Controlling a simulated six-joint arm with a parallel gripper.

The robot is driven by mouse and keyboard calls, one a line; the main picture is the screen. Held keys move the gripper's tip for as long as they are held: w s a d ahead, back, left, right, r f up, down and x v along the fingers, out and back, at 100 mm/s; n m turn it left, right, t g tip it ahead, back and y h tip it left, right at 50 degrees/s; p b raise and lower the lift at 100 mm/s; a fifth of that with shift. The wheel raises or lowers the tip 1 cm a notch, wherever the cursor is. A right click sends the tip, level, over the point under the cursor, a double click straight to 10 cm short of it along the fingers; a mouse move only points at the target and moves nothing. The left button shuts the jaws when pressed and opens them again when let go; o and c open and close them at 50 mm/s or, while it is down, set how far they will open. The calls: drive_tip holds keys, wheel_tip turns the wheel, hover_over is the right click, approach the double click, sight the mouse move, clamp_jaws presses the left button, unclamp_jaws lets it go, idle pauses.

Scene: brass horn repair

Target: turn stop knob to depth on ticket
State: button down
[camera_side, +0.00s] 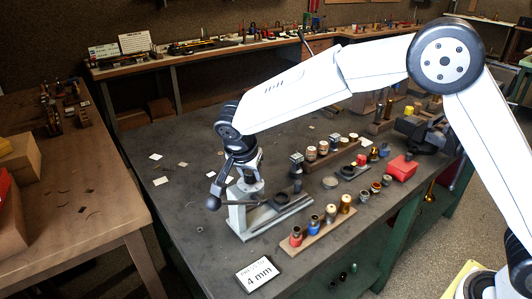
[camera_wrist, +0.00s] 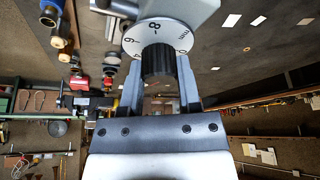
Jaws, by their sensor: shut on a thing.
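The stop knob (camera_wrist: 158,64) is black and ribbed, in front of a white dial (camera_wrist: 160,34) marked with numbers and "mm". An 8 shows near the dial's top and a 6 or 9 at its left; the lower part is hidden by the knob and fingers. My gripper (camera_wrist: 159,72) has one finger on each side of the knob and is shut on it. In the side view my gripper (camera_side: 242,180) is at the grey bench press (camera_side: 240,218), where the knob cannot be made out. The ticket (camera_side: 257,273) reads "4 mm" and lies at the bench's front edge.
A wooden block (camera_side: 318,232) with several coloured-collar plugs stands right of the press. More racks of fittings and a red box (camera_side: 402,167) lie behind it. A lever with a dark ball (camera_side: 213,203) sticks out left of the press.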

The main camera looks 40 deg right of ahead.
drive_tip(key=shift+m+g, duration=0.6)
drive_tip(key=shift+m, duration=1)
drive_tip(key=shift+c, duration=1.5)
unclamp_jaws()
drive_tip(key=v, duration=0.7)
drive_tip(key=shift+a+r, duration=0.3)
drive_tip(key=shift+r, duration=0.05)
